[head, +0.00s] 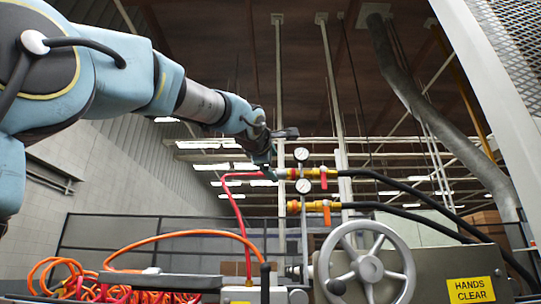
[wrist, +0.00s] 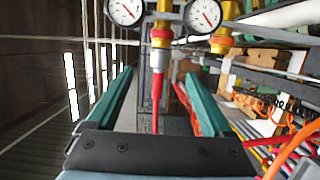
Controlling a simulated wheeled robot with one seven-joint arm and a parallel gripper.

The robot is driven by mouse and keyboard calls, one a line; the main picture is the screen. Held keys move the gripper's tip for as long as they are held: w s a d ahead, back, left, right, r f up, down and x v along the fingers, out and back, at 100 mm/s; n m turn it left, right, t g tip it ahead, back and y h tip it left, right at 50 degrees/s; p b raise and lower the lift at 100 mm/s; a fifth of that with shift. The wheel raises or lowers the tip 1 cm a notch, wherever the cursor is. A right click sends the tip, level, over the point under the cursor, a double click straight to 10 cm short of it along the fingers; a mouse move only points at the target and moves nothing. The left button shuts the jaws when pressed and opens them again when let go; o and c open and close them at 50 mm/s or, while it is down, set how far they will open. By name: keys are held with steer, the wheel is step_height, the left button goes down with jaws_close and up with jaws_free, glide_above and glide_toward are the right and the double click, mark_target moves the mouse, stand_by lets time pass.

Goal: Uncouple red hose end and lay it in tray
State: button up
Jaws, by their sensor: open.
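The red hose (head: 234,203) rises from the bench and bends right to the upper yellow coupling (head: 287,173) on the manifold. In the wrist view the red hose end (wrist: 157,88) hangs straight from its coupling (wrist: 161,38), still joined. My gripper (head: 264,154) is just above and left of that coupling in the head view. In the wrist view my gripper (wrist: 158,76) is open, with one teal finger on each side of the red hose in the picture; no contact shows. A flat grey tray-like surface (head: 160,281) lies at lower left; I cannot tell if it is the tray.
Two gauges (head: 301,154) (head: 303,186) sit on the manifold. A lower yellow coupling (head: 300,206) is close below. A handwheel (head: 365,266) and a yellow "HANDS CLEAR" sign (head: 470,290) stand at right. Coiled orange hose (head: 60,275) crowds the lower left.

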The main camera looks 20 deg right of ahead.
mark_target(279, 173)
steer(key=shift+p+x, duration=1.05)
steer(key=shift+x, duration=2.35)
jaws_close()
